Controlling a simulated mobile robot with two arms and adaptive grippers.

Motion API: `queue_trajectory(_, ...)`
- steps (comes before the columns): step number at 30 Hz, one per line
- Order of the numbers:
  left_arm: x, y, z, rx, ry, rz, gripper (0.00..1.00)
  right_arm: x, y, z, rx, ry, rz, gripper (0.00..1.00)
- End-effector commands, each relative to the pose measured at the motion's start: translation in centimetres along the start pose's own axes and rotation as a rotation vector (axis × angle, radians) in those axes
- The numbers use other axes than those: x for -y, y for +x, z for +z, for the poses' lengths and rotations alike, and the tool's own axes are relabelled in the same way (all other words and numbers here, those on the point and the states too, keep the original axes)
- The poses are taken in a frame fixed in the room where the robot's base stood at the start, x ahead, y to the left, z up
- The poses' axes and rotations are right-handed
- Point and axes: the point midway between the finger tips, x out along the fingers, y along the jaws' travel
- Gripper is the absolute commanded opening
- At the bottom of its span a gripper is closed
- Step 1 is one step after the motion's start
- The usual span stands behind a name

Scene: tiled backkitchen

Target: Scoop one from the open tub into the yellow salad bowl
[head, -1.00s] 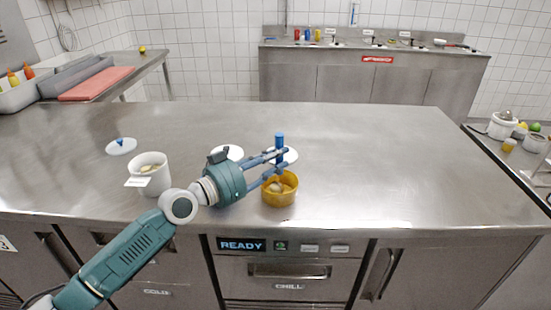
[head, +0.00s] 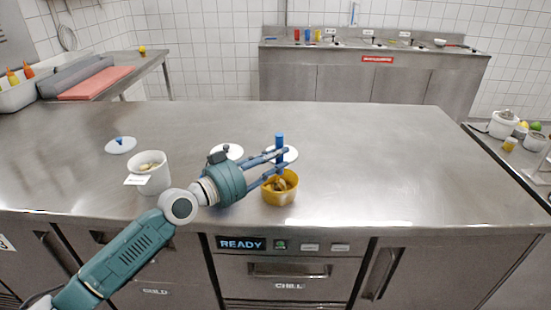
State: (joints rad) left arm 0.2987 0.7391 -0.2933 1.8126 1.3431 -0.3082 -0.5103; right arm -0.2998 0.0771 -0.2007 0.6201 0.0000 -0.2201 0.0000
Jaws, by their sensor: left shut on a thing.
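My left gripper (head: 281,163) is shut on a blue-handled scoop (head: 280,141), which stands upright over the yellow salad bowl (head: 280,198). The scoop's lower end is hidden by the fingers and the bowl. Brownish and pale pieces show inside the bowl; I cannot tell which lie in the scoop. The open white tub (head: 157,184) stands to the left, with pale food showing at its mouth and a white label on its front. My right gripper is not in view.
A white lid with a blue knob (head: 121,146) lies behind the tub. A white disc (head: 228,152) lies behind my gripper, and another (head: 291,154) behind the scoop. The counter's right side (head: 400,170) is clear. Counter drawers are below.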

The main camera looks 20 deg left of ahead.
Motion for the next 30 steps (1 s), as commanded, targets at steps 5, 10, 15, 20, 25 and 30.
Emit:
queue_trajectory(5,0.0,0.0,-0.9,0.004,-0.001,0.001,0.0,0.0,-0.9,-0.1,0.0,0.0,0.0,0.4)
queue_trajectory(10,0.0,0.0,-2.8,0.003,0.001,0.001,0.0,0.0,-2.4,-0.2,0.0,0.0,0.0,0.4)
queue_trajectory(15,0.0,0.0,-4.5,0.002,0.0,0.0,0.0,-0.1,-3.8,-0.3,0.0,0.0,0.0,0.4)
queue_trajectory(20,0.0,0.0,-6.2,0.001,0.001,0.0,0.0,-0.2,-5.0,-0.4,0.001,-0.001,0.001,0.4)
queue_trajectory(25,0.0,0.0,-7.9,0.001,0.001,0.0,0.0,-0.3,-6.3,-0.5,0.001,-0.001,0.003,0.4)
queue_trajectory(30,0.0,0.0,-9.6,0.001,0.001,0.0,0.0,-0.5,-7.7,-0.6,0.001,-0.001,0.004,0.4)
